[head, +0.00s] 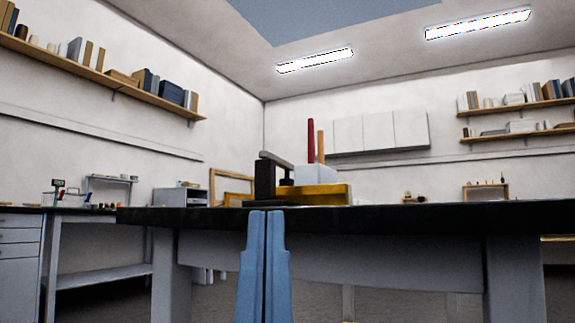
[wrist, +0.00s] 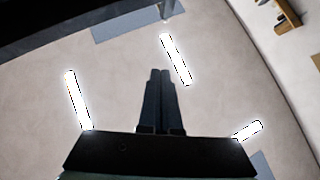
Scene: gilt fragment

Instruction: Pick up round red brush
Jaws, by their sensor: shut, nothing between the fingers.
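A thin red upright stick (head: 310,140), which looks like the handle of the round red brush, rises above the dark-topped table in the head view. In the wrist view my gripper (wrist: 160,72) shows as two dark fingers pressed together against the ceiling. The brush is not in the wrist view.
The table's dark top (head: 420,215) is seen edge-on. A tan stick (head: 321,146) stands just right of the red one. A black upright thing with a grey arm (head: 265,178) stands left of them, near a white box (head: 315,173). The right part of the tabletop looks mostly clear.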

